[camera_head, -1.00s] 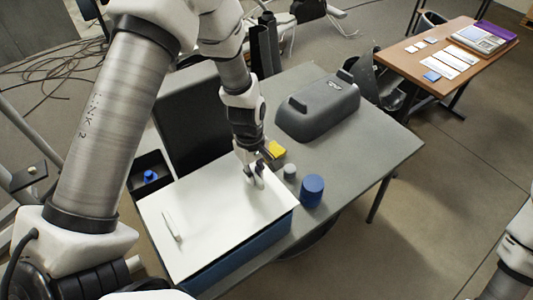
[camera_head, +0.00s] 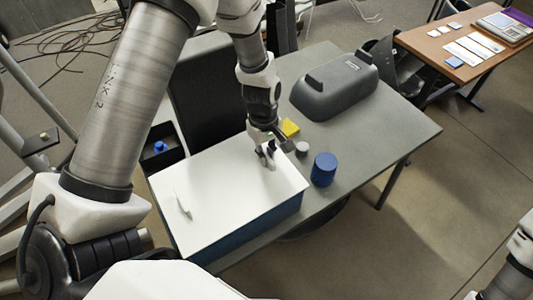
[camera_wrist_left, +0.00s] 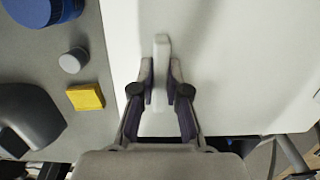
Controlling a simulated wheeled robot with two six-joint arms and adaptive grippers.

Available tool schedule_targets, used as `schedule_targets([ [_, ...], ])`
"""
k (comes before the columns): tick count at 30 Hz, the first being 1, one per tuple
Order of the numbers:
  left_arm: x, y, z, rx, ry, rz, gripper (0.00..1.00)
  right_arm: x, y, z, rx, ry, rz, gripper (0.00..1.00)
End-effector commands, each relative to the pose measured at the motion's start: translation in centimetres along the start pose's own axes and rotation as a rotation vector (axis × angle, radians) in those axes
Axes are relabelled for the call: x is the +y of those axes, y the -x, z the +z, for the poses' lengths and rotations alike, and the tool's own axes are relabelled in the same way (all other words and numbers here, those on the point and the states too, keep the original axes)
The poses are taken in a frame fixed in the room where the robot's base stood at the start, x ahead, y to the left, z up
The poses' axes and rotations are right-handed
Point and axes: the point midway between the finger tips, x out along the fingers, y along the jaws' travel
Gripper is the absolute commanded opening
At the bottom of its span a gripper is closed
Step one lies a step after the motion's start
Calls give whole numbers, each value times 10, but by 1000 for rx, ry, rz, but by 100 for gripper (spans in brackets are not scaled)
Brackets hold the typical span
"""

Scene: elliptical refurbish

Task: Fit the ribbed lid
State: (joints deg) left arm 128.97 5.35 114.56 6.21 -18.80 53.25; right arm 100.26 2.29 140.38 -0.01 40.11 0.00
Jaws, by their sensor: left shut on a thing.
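A white flat lid (camera_head: 225,195) covers the top of a dark blue box (camera_head: 250,228) at the table's front left. One thin raised white rib (camera_head: 183,203) stands near the lid's left end. My left gripper (camera_head: 268,158) is at the lid's right part. In the left wrist view, my left gripper (camera_wrist_left: 160,88) is shut on a second white rib (camera_wrist_left: 161,60) that sticks up between its fingers. The lid's edges look close to the box walls; I cannot tell whether it is fully seated. My right gripper is out of view.
Right of the lid are a blue cylinder (camera_head: 323,169), a small grey cylinder (camera_head: 302,149) and a yellow block (camera_head: 289,128). A dark grey device (camera_head: 335,85) stands behind. A black tray (camera_head: 167,155) lies left. The table's right part (camera_head: 400,130) is clear.

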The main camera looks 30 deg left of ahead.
Motion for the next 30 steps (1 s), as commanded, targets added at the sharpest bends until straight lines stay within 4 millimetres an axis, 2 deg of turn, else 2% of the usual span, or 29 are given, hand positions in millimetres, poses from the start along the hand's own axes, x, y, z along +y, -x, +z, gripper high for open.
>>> schedule_targets([
  [30,0,-8,-1,0,0,0,0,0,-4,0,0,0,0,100],
])
